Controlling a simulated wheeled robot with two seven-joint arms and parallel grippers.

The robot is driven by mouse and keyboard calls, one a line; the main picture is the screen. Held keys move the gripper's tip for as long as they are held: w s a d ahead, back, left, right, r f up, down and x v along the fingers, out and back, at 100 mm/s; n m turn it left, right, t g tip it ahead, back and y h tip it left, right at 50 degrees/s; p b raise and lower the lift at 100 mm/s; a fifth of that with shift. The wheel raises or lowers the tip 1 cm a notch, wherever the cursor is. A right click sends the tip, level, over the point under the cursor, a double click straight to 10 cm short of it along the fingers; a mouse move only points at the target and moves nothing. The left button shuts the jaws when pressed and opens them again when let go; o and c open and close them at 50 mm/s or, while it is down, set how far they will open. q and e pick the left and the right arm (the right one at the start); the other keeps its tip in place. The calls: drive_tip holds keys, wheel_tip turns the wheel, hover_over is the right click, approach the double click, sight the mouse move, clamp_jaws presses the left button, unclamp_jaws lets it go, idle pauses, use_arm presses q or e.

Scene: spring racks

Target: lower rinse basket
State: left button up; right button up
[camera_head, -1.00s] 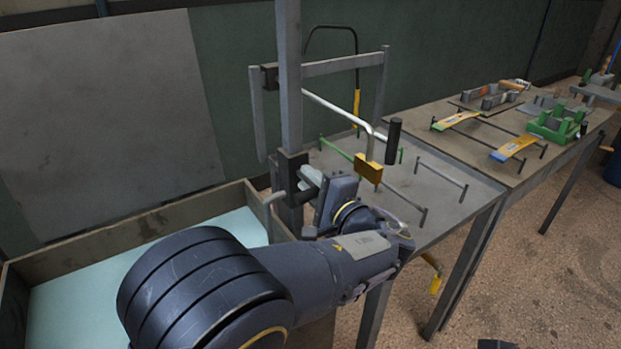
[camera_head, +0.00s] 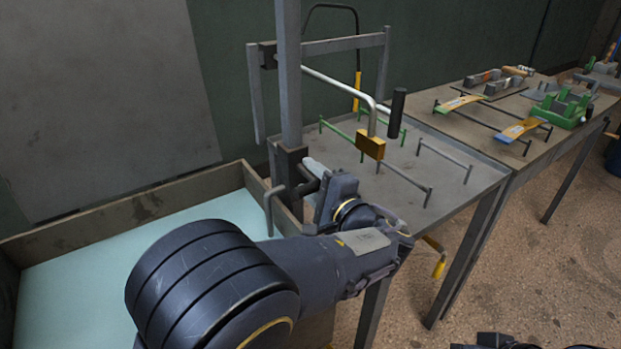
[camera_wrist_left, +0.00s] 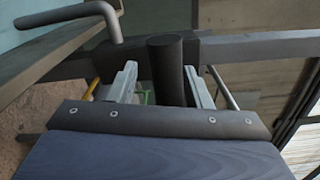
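My left gripper (camera_head: 318,186) is at the foot of an upright grey post (camera_head: 290,75), beside a dark sleeve on the post. In the left wrist view the gripper (camera_wrist_left: 160,88) is open. Its two pale fingers stand either side of a dark round bar (camera_wrist_left: 167,68), with a gap showing at the left finger. A bent grey rod (camera_head: 270,208) hangs next to the post over the rim of a tank (camera_head: 110,222) of pale blue liquid. I cannot make out a basket. Dark parts at the bottom right edge (camera_head: 495,341) may be my right gripper.
A grey frame beam (camera_head: 340,68) crosses behind the post. A bent pale rod (camera_head: 335,85) with a black grip (camera_head: 398,112) and a brass block (camera_head: 371,145) extend over the grey table (camera_head: 455,205). A second table (camera_head: 480,140) holds tools. Floor is clear at right.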

use_arm(q)
drive_tip(key=shift+s+r, duration=0.1)
drive_tip(key=v, duration=0.7)
drive_tip(key=shift+s+d, duration=0.25)
drive_tip(key=shift+s, duration=0.05)
